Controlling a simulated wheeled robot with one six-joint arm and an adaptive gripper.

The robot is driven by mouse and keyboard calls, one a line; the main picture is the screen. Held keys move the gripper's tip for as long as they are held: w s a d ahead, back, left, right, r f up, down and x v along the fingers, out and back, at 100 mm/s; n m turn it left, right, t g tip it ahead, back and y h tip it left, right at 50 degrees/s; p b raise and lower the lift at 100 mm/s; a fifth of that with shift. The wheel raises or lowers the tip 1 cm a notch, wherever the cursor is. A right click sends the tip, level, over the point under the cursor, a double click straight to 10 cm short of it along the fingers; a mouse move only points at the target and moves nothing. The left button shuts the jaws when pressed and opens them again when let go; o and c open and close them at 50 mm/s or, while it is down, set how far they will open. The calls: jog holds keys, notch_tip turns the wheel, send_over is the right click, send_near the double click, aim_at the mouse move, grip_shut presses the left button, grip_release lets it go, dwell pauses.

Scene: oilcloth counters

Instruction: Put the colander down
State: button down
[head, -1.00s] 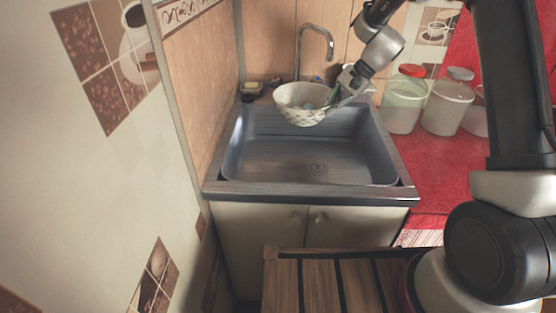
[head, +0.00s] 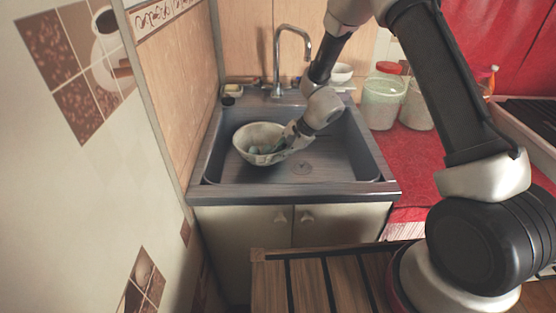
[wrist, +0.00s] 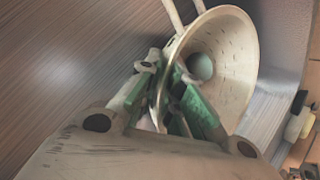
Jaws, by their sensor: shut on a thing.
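The colander (head: 254,157), a pale perforated bowl, is inside the grey sink basin (head: 325,160), in its left half. My gripper (head: 289,143) is shut on its right rim. In the wrist view the colander (wrist: 236,60) opens away from me, and the green-padded fingers of my gripper (wrist: 178,100) straddle its near rim. A round grey-green thing (wrist: 200,66) shows inside the colander. I cannot tell whether the colander's underside touches the basin floor.
The tap (head: 277,60) rises behind the basin. A white bowl (head: 341,73) stands behind my arm. Jars with lids (head: 382,100) stand on the red oilcloth (head: 400,160) to the right. The right half of the basin floor is clear around the drain (head: 302,167). A tiled wall is close on the left.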

jog(key=shift+f, duration=1.25)
jog(key=c, duration=1.6)
grip_release()
jog(key=shift+o, duration=0.2)
jog(key=s+d+r+n, duration=0.1)
jog(key=s+d+r, duration=0.1)
jog(key=d+r, duration=0.35)
jog(key=s+d+r+n, duration=0.1)
jog(key=s+d+r, duration=0.1)
jog(key=r, duration=0.6)
jog(key=s+d+r+n, duration=0.1)
jog(key=s+d+r, duration=0.1)
jog(key=d+r, duration=0.35)
jog(key=s+d+r+n+t+h, duration=0.1)
jog(key=s+d+r+n+h, duration=0.2)
jog(key=s+d+r, duration=0.5)
jog(key=s+d+r+n+t+h, duration=0.1)
jog(key=s+d+r+n+h, duration=0.2)
jog(key=s+d+r, duration=0.6)
jog(key=s+d+n, duration=0.1)
jog(key=s, duration=0.6)
jog(key=shift+s+d+n+h, duration=0.3)
jog(key=shift+d+h, duration=0.05)
jog(key=shift+h, duration=0.05)
